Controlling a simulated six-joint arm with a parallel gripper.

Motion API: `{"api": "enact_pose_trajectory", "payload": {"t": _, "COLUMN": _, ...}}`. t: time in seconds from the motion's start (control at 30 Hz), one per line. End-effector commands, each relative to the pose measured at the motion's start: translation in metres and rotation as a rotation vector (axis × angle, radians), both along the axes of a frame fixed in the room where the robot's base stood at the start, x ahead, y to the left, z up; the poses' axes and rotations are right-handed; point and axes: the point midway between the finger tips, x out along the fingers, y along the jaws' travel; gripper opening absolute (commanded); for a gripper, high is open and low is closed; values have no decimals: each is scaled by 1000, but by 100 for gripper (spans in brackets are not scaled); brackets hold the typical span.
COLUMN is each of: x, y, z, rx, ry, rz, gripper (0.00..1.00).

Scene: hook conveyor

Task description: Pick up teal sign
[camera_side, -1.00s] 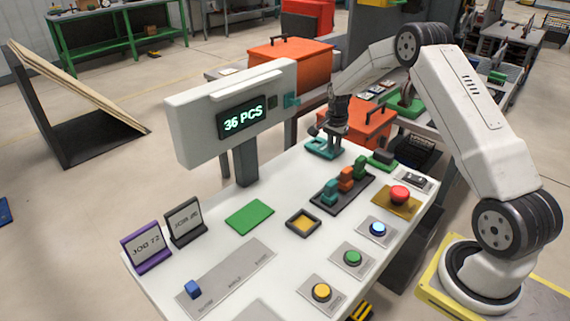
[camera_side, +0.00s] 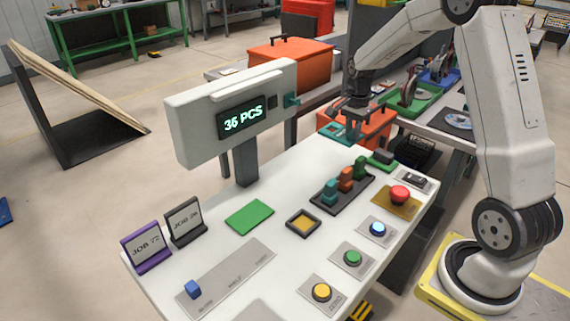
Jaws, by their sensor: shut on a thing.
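The teal sign (camera_side: 333,130) is a small flat teal-framed plate near the far edge of the white console top. My gripper (camera_side: 350,120) is shut on the teal sign from above. The sign appears raised over the console's far edge, in front of the orange box. The fingers are small and dark here, so their exact grip on the sign is hard to make out.
The white console (camera_side: 215,247) carries a counter display (camera_side: 242,117), a rack of coloured blocks (camera_side: 340,190), a red button (camera_side: 399,194), other buttons and two standing job signs (camera_side: 146,247). Orange boxes (camera_side: 292,65) and a conveyor with trays stand behind.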

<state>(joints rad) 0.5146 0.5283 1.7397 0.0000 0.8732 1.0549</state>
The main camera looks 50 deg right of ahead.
Motion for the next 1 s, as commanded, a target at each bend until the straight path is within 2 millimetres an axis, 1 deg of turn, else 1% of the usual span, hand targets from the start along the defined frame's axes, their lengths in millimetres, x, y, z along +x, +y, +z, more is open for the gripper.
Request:
{"api": "enact_pose_trajectory", "payload": {"t": 0.03, "x": -7, "y": 3, "z": 5, "rx": -1, "ry": -2, "rz": 0, "gripper": 0}}
{"api": "enact_pose_trajectory", "payload": {"t": 0.2, "x": -27, "y": 12, "z": 14, "rx": 0, "ry": 0, "rz": -1, "gripper": 0}}
{"api": "enact_pose_trajectory", "payload": {"t": 0.4, "x": -43, "y": 19, "z": 21, "rx": 0, "ry": 0, "rz": -1, "gripper": 0}}
{"api": "enact_pose_trajectory", "payload": {"t": 0.6, "x": -51, "y": 22, "z": 25, "rx": 0, "ry": 0, "rz": -1, "gripper": 0}}
{"api": "enact_pose_trajectory", "payload": {"t": 1.0, "x": -52, "y": 23, "z": 25, "rx": 0, "ry": 0, "rz": 0, "gripper": 0}}
